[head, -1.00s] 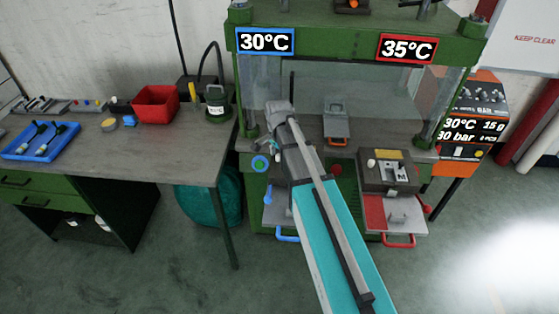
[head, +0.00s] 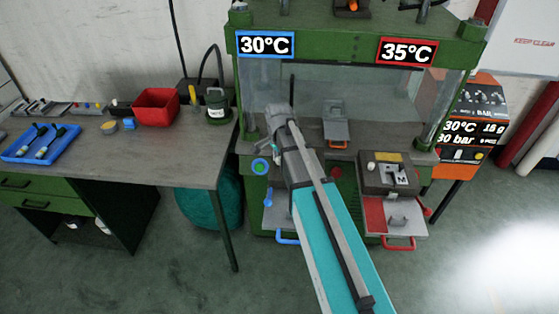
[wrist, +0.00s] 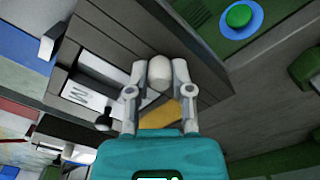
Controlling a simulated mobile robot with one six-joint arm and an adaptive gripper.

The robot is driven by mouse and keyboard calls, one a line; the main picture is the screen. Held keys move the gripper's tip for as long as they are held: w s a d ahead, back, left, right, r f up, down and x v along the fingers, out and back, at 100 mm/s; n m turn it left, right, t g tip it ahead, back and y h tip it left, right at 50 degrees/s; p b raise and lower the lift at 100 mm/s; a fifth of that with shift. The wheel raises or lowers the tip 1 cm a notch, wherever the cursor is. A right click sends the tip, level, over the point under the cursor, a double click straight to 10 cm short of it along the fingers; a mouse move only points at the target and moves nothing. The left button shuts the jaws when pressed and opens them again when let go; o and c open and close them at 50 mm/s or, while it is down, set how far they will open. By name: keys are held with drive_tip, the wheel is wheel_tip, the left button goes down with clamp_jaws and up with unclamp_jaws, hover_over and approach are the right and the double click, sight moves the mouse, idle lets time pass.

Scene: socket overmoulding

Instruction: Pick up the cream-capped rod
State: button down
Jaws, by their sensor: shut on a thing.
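The cream-capped rod (wrist: 159,71) shows in the wrist view as a rounded pale cap between the two grey fingers. My gripper (wrist: 159,63) is shut on it, with one finger on each side of the cap. The rod's shaft is hidden below the cap, so I cannot tell whether it is clear of the dark grey box (wrist: 205,75) behind it.
The box also shows in the head view (head: 376,180), right of my arm. It carries a yellow plate (wrist: 160,114), a black knob (wrist: 103,122) and an "M" label. A blue-ringed green button (wrist: 238,15) is at upper right. The bench (head: 160,160) stands left.

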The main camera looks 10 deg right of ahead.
sight(278, 158)
drive_tip(key=shift+r, duration=0.1)
wheel_tip(278, 158, up, 10)
drive_tip(key=p, duration=1)
idle(0.8)
drive_tip(key=shift+s+a, duration=0.1)
